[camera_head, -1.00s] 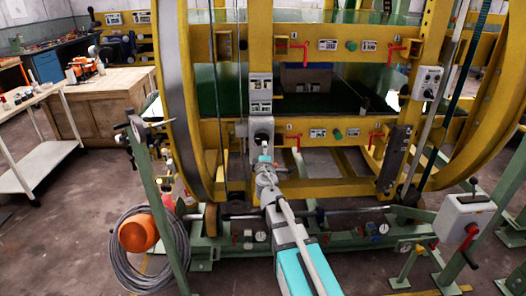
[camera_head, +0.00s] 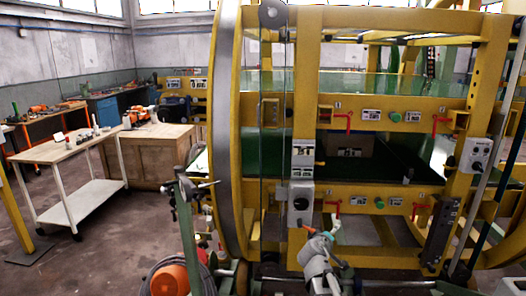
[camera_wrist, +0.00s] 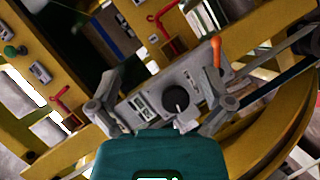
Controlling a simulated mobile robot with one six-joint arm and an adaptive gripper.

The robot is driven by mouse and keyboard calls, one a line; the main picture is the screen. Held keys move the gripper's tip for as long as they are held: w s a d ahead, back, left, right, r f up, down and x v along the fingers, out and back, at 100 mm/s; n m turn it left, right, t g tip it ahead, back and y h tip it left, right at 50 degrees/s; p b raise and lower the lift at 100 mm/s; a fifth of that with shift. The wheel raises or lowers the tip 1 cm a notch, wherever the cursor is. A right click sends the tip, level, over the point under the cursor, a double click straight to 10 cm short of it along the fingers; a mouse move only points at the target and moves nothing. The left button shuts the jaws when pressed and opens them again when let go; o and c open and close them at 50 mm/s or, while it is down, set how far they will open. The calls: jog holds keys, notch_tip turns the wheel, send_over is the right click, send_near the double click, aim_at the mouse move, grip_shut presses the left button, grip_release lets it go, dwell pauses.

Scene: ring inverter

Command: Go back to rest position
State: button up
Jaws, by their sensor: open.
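My gripper (camera_wrist: 163,85) is open and empty in the wrist view, its two grey fingers spread apart. Beyond and between them is a grey control box with a black knob (camera_wrist: 176,99) and small white labels. The fingers overlap the box in the picture; contact cannot be told. An orange-tipped lever (camera_wrist: 215,52) shows near the right finger. In the head view my arm (camera_head: 318,262) rises from the bottom edge, just below a grey box with a round knob (camera_head: 300,204).
The large yellow ring inverter frame (camera_head: 232,120) fills the middle and right. It carries red levers (camera_head: 441,123) and another control box (camera_head: 476,155). A white trolley (camera_head: 92,202) and a wooden bench (camera_head: 160,160) stand left. An orange reel (camera_head: 170,280) is low in front.

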jog(key=s+d+f+m+g+y+p, duration=0.1)
jog(key=s+f+m+g+p, duration=0.15)
jog(key=s, duration=0.25)
jog(key=s+f+m+g+y+p, duration=0.1)
jog(key=s+f+m+g, duration=0.15)
jog(key=s+g, duration=0.2)
jog(key=s+a+m+g+y+p, duration=0.1)
jog(key=s+a+g+y+p, duration=0.2)
jog(key=s, duration=0.9)
jog(key=shift+a+f+g+y, duration=0.35)
jog(key=shift+a+g+y, duration=0.85)
jog(key=shift+a, duration=0.7)
dwell(0.5)
